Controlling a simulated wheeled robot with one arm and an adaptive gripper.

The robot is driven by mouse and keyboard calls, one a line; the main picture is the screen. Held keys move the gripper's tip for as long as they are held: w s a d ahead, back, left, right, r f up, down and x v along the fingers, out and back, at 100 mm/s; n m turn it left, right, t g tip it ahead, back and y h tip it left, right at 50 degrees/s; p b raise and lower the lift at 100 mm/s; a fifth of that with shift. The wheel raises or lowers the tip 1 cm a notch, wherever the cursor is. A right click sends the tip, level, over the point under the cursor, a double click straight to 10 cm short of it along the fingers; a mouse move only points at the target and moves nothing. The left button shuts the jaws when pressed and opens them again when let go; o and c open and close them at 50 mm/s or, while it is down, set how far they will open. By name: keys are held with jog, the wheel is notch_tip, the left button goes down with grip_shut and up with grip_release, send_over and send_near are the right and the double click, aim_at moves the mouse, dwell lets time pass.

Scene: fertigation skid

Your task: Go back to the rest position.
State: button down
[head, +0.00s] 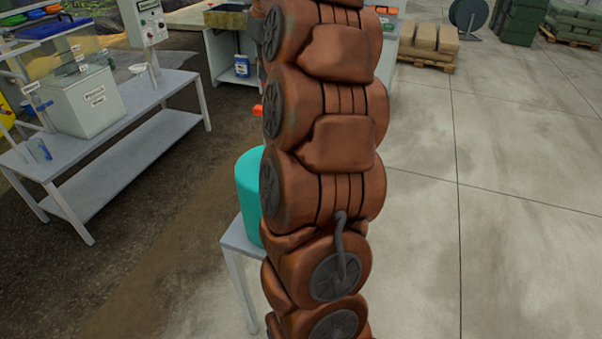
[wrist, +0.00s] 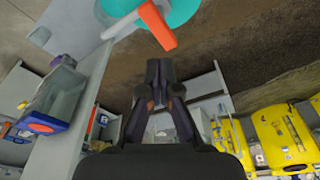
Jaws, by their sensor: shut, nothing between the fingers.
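My gripper (wrist: 158,75) shows in the wrist view with its dark fingers closed together and nothing between them. In the head view my reddish-brown arm fills the middle and hides the gripper. A teal cylinder (head: 248,190) stands on a small grey table (head: 238,243), partly behind my arm. In the wrist view a teal round object with a white part and an orange handle (wrist: 157,25) lies near the top edge, beyond the fingertips. The fingers look apart from it.
A grey bench (head: 180,88) at left carries a pale tank (head: 88,100) and small items. A control box (head: 147,22) stands behind it. Yellow containers (wrist: 285,135) show at right in the wrist view. Pallets of sacks (head: 428,42) stand at the back; the concrete floor at right is clear.

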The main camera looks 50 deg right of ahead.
jog(key=shift+r, duration=0.6)
jog(key=s+a+f+n+g, duration=0.15)
jog(key=a+f, duration=0.25)
jog(key=a, duration=0.6)
jog(key=s+a+f+n, duration=0.1)
jog(key=s+a+f, duration=0.25)
jog(key=a, duration=0.75)
jog(key=s+a+f+g, duration=0.1)
jog(key=s+a+f, duration=0.4)
jog(key=s+f, duration=0.2)
jog(key=s+a+f+g, duration=0.1)
jog(key=s+a+f, duration=0.5)
jog(key=s, duration=0.5)
notch_tip(320, 180, down, 2)
jog(key=shift+s+a+f, duration=0.15)
jog(key=shift+s+a, duration=0.05)
jog(key=shift+s, duration=0.05)
jog(key=shift+d+g, duration=0.1)
jog(key=shift+g, duration=0.15)
